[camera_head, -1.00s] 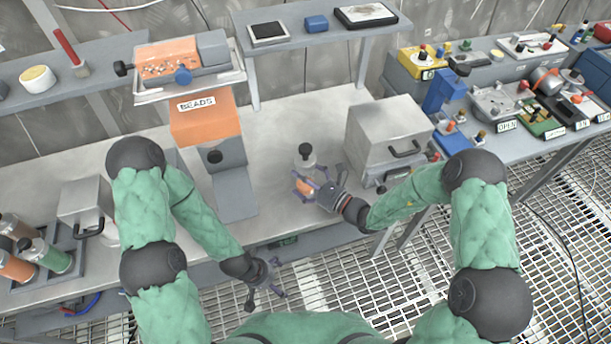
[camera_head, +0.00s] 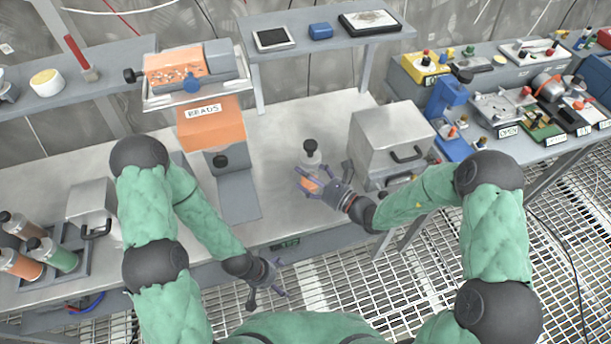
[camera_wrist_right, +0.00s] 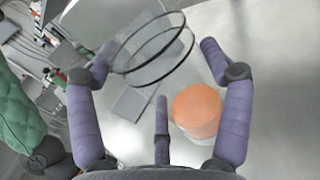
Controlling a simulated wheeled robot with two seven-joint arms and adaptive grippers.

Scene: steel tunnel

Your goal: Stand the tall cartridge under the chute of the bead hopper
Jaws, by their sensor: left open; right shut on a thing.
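The tall cartridge (camera_head: 311,160) is clear with a black cap and an orange lower part. My right gripper (camera_head: 318,183) is shut around it from the front right. In the right wrist view, dark rings and an orange round part (camera_wrist_right: 197,108) show between the fingers (camera_wrist_right: 160,90). I cannot tell whether its base touches the bench. It looks about upright, to the right of the bead hopper (camera_head: 212,128). The hopper has an orange body, a "BEADS" label and a grey chute (camera_head: 235,158) above a grey plate (camera_head: 239,200). My left gripper (camera_head: 266,284) is open and empty before the bench edge.
A grey box with a handle (camera_head: 390,143) stands right of the cartridge. A rack (camera_head: 60,268) of capped cartridges and another handled box (camera_head: 92,208) are at the left. A shelf (camera_head: 320,45) runs above the back. The bench between hopper and cartridge is clear.

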